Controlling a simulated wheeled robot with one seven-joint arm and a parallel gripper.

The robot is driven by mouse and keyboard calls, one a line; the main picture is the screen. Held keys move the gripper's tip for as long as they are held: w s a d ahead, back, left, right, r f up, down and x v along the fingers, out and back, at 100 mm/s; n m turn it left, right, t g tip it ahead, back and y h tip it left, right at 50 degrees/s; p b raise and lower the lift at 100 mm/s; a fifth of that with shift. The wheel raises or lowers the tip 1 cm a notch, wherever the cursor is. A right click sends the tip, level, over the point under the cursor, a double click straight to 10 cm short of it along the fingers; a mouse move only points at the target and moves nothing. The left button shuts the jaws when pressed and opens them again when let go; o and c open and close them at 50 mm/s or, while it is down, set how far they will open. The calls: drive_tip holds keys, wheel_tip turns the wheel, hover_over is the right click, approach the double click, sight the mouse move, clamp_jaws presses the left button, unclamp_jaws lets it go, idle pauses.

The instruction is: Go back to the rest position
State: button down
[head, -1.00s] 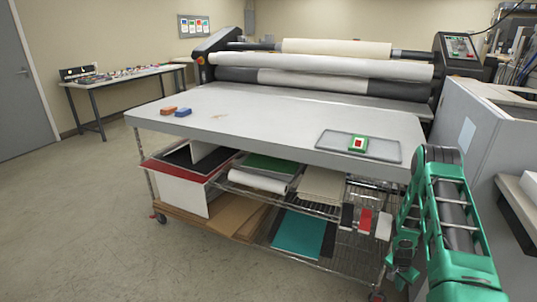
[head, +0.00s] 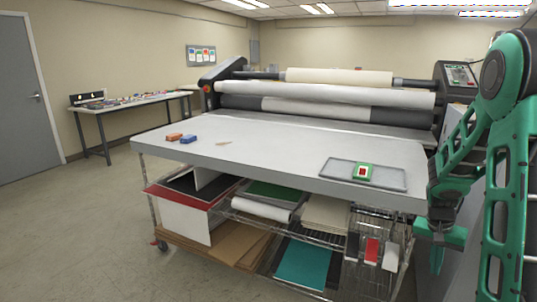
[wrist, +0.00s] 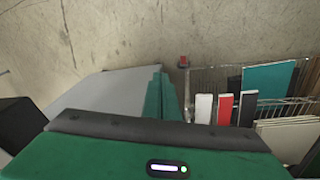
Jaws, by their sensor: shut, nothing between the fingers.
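My gripper (head: 437,262) hangs at the right of the head view, below my bent green arm. It points down beside the front right corner of the laminator table and touches nothing that I can see. In the wrist view its green fingers (wrist: 161,98) are together and empty. A grey tray (head: 334,174) lies on the table's right end, left of my gripper and higher.
The laminator (head: 340,96) stands behind its grey table (head: 270,150). An orange block (head: 174,137) and a blue block (head: 189,140) lie at the table's left. A wire rack (head: 345,275) with sheets is underneath. A side bench (head: 135,103) stands far left. Open floor (head: 90,220) lies left.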

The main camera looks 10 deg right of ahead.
drive_tip(key=s+a+r+n+y, duration=0.1)
drive_tip(key=s+a+r, duration=0.3)
drive_tip(key=s, duration=0.4)
drive_tip(key=s+a+r+n, duration=0.1)
drive_tip(key=s+a+r, duration=0.4)
drive_tip(key=s, duration=0.3)
drive_tip(key=s+a+r+n+y, duration=0.1)
drive_tip(key=s+a+r, duration=0.4)
drive_tip(key=s, duration=0.3)
drive_tip(key=shift+a+n+y, duration=0.3)
drive_tip(key=shift+a+n, duration=0.1)
drive_tip(key=shift+a, duration=0.15)
